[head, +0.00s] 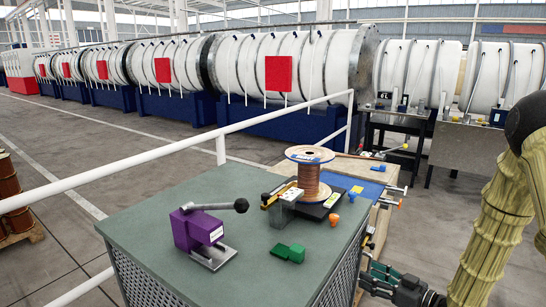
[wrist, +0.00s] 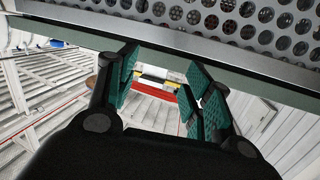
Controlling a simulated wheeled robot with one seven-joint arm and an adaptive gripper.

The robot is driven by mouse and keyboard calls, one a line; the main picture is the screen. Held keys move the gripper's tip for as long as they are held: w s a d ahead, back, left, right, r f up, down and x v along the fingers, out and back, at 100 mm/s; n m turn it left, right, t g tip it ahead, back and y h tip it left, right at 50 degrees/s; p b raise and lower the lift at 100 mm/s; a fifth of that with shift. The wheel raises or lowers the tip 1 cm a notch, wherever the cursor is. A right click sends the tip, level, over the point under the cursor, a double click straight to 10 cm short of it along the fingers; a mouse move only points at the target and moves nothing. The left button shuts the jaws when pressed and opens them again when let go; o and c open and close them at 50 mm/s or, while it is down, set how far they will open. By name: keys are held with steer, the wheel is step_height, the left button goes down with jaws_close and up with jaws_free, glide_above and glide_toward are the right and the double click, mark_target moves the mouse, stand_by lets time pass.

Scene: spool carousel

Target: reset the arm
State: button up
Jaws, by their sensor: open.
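My gripper (head: 398,287) is at the bottom right of the head view, low beside the bench and below the level of its top. In the wrist view my gripper (wrist: 160,88) has its two green-padded fingers spread apart with nothing between them. My arm comes down along the right edge of the head view. The wrist view shows the perforated side panel (wrist: 230,20) of the bench close above the fingers; I cannot tell whether they touch it.
The grey-green bench top (head: 165,265) holds a purple lever device (head: 198,228), a copper wire spool (head: 309,172), a green block (head: 288,252) and small orange parts. A white rail (head: 120,172) runs behind the bench. Large white drums line the back. Open floor lies to the left.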

steer(key=s+a+f+m+g+h, duration=0.2)
steer(key=s+f+m+g+h, duration=0.15)
steer(key=s+f, duration=0.6)
steer(key=s+a+f+m+g+h, duration=0.3)
steer(key=s+f, duration=0.4)
steer(key=f, duration=0.6)
steer(key=s+f+g+h, duration=0.2)
steer(key=s+f+g, duration=0.1)
steer(key=s, duration=0.9)
steer(key=s+a+f+m+g+h, duration=0.1)
steer(key=s+f, duration=0.4)
steer(key=s, duration=0.8)
steer(key=shift+a+f+g+h, duration=0.15)
steer(key=shift+f+g+h, duration=0.05)
steer(key=shift+g+h, duration=0.7)
steer(key=shift+m, duration=0.25)
